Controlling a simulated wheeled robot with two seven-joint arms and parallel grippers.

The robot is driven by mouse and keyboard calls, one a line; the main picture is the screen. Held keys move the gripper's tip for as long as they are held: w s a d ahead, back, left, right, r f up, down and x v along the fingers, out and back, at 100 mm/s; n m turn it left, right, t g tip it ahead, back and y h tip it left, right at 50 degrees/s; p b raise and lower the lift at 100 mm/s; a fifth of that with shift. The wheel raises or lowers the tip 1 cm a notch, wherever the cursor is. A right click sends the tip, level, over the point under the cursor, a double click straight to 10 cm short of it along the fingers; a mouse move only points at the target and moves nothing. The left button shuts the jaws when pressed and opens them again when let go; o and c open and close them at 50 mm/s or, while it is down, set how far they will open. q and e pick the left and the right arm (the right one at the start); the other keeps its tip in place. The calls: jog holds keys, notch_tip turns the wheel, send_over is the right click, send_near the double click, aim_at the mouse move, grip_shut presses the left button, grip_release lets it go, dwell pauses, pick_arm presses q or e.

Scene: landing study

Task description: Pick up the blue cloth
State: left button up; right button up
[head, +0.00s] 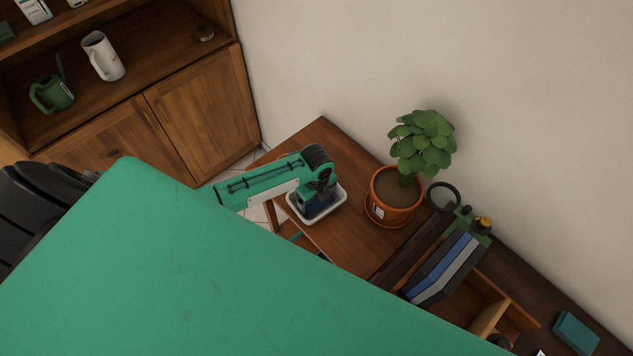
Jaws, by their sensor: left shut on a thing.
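My left gripper (317,195) reaches in from the left over a white tray (337,200) on the wooden desk. Its jaws point down into the tray and are shut on the dark blue cloth (318,207). The cloth shows as a dark blue patch below the gripper, inside the tray rim. The gripper covers much of the cloth, and the fingertips are hard to make out. I cannot tell whether the cloth is lifted off the tray floor. My right gripper is not in view.
A potted plant (397,192) stands close to the right of the tray. Beyond it are a black ring (443,197), upright books (440,268) and a teal box (576,333). A wooden cabinet (203,112) stands at upper left. My large green body part hides the lower left.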

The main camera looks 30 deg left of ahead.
pick_arm(q)
jog(key=shift+r, duration=0.1)
notch_tip(320, 180, up, 20)
jog(key=b, duration=0.2)
jog(key=shift+b, duration=0.4)
